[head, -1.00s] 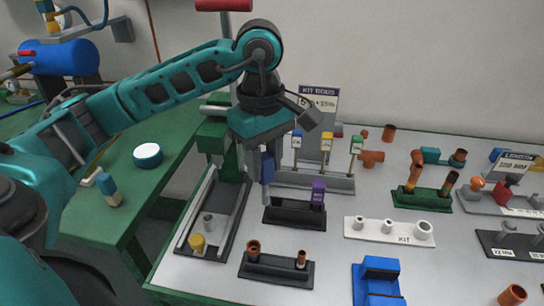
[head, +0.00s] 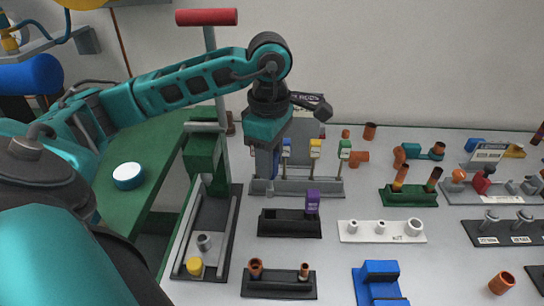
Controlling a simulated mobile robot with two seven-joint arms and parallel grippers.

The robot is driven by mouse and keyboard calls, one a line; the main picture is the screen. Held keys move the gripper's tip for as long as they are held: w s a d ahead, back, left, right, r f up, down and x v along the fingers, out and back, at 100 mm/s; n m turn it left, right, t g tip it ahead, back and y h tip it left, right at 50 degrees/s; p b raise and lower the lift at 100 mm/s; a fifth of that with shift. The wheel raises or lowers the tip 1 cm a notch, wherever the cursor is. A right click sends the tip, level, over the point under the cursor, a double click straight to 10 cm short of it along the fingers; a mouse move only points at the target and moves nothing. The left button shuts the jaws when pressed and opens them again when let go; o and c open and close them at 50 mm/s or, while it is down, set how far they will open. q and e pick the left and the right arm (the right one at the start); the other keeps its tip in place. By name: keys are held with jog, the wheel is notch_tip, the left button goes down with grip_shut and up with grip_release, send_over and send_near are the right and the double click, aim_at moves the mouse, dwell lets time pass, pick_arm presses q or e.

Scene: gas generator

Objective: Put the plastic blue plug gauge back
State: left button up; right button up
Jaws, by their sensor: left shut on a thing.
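My left gripper (head: 268,170) points down at the left end of the grey rack (head: 315,186), toward the back of the table. It is shut on the blue plug gauge (head: 276,160), which shows only as a thin blue strip beside the fingers. The fingers hide most of the gauge and its lower end, so I cannot tell whether it touches the rack. The rack carries upright pieces with blue, yellow and green (head: 345,149) tops. In front stands a black holder (head: 283,229) with a purple-topped piece (head: 312,201) at its right end. My right gripper is not in view.
A dark tray (head: 212,245) and a green press with a red handle (head: 206,17) stand left of the rack. A sign stands behind my gripper. A white kit holder (head: 370,238), a green holder (head: 408,199) and a blue block (head: 378,272) stand to the right and front.

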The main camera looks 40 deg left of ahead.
aim_at(270, 188)
pick_arm(q)
notch_tip(270, 188, down, 5)
jog(key=b, duration=0.4)
jog(key=shift+r, duration=0.2)
dwell(0.5)
jog(key=shift+b, duration=0.4)
dwell(0.8)
jog(key=shift+f, duration=0.2)
jog(key=shift+f+b, duration=2.4)
jog(key=shift+f, duration=0.1)
jog(key=o, duration=1)
